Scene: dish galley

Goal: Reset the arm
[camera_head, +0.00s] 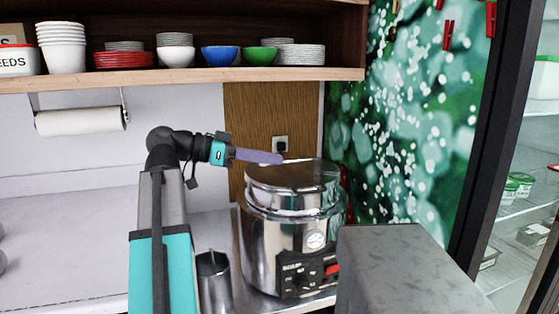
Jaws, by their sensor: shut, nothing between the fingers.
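My arm rises at the left of the picture and bends to the right near its top. My gripper (270,157) points right, just above and in front of the lid of a steel cooker (270,240). Its fingers look closed together with nothing between them. Whether the fingertips touch the lid or hover over it, I cannot tell.
A steel cup (213,283) stands left of the cooker. A shelf (200,76) above holds bowls, cups and plates. A paper roll (80,120) hangs below it. A grey box-like block (405,270) fills the lower right. The counter (65,235) at left is mostly clear.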

